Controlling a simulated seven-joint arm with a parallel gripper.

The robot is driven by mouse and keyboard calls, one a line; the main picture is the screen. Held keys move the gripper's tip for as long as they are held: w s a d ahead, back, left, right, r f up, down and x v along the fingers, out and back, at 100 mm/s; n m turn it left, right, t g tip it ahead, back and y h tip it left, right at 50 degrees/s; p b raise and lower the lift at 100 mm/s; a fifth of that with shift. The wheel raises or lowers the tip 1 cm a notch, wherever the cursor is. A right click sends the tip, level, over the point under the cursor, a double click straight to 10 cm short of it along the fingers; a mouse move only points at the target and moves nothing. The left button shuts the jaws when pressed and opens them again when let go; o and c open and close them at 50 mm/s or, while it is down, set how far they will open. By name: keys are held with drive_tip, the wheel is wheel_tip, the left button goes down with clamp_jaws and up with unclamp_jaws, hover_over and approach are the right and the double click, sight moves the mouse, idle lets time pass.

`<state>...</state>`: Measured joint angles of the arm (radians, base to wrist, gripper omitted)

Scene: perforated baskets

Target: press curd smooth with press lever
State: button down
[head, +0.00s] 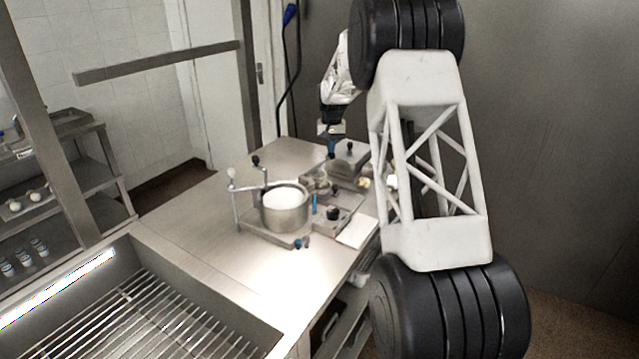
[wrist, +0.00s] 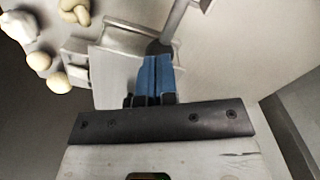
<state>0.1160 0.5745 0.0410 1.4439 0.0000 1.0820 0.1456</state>
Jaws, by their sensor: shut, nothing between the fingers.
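A round metal pot (head: 284,212) filled with white curd (head: 284,197) stands on a flat base on the steel table. A metal lever frame with a black knob (head: 254,160) rises on the pot's left side; I take it for the press lever. My gripper (head: 331,148) is over the back of the table, behind the pot and apart from it. Its blue fingers (wrist: 157,78) are together and empty in the wrist view. A metal rod (wrist: 178,20) with a dark end is just beyond the fingertips; whether they touch cannot be told.
Low metal fixtures with a black knob (head: 333,213) stand right of the pot. Several pale lumps (wrist: 58,82) lie at left in the wrist view. A slatted sink (head: 150,310) is at front left, shelves (head: 70,185) farther left. The table's left part (head: 185,215) is clear.

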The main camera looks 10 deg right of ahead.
drive_tip(key=shift+r, duration=2.2)
drive_tip(key=shift+r, duration=0.25)
drive_tip(key=shift+r, duration=2.3)
